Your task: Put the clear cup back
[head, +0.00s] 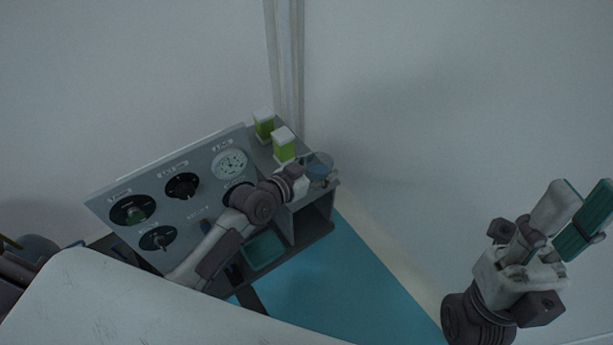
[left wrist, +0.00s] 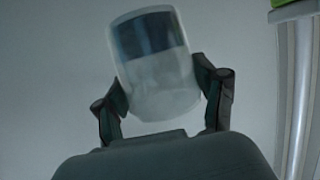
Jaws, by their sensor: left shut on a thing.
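The clear cup (head: 319,161) is at the right end of the grey shelf unit's top (head: 262,156) in the head view. My left gripper (head: 320,180) is shut on it. In the left wrist view the cup (left wrist: 153,65) is a see-through tumbler with a dark patch, slightly tilted in that picture, between the two fingers of my left gripper (left wrist: 165,100). I cannot tell whether the cup touches the shelf top. My right gripper (head: 570,220) is open and empty at the right, away from the shelf.
Two green and white cartons (head: 284,145) (head: 264,125) stand on the shelf top, left of the cup. A panel with dials (head: 185,195) is at the left of the unit. A teal tray (head: 264,250) sits in a lower compartment. A wall stands behind.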

